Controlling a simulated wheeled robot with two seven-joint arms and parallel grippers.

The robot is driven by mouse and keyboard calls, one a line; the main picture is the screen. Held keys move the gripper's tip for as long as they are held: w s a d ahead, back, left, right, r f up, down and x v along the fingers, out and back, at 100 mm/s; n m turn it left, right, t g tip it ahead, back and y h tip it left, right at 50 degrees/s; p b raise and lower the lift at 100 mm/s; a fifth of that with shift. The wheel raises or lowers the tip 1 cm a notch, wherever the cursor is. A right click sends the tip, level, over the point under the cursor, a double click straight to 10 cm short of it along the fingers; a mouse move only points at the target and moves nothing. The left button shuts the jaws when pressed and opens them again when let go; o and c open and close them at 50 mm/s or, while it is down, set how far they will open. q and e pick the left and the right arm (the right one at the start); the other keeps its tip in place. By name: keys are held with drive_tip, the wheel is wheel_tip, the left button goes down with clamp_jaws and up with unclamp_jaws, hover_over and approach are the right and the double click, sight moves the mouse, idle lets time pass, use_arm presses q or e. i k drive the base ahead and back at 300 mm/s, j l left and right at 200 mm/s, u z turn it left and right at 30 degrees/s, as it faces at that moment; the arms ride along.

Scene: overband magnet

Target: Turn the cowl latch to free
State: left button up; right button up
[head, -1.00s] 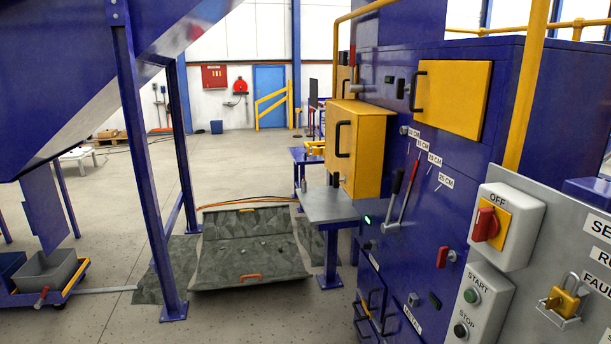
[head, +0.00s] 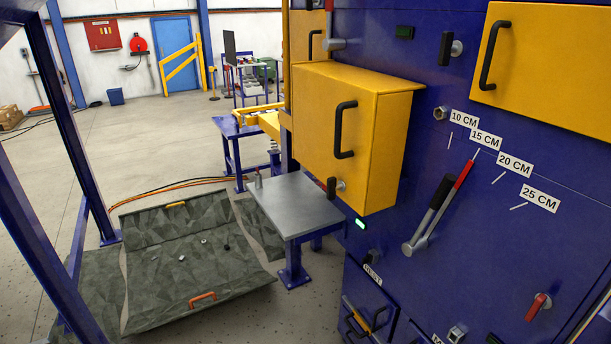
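A yellow box-shaped cowl (head: 385,150) with a black bar handle (head: 345,130) stands out from the blue machine side, and it looks closed. Below its handle is a small latch (head: 334,187) with a black grip on a silver boss, the grip roughly upright. Another black-handled latch (head: 447,48) sits on the blue panel beside a flat yellow door (head: 548,60), its grip also upright. No label shows which of the two is the cowl latch. Neither of my grippers is in view.
A grey-topped stand (head: 300,200) stands below the cowl. A lever pair with a red tip (head: 465,175) sits beside the 10 to 25 CM labels (head: 515,163). A red-handled valve (head: 537,306) is lower right. A grey-green mat (head: 185,262) lies on the floor; open floor lies beyond.

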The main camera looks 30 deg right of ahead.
sight(332, 187)
drive_tip(key=i+j+z, duration=0.1)
drive_tip(key=i+z, duration=0.35)
drive_tip(key=i+j+z, duration=0.2)
drive_tip(key=i+z, duration=0.2)
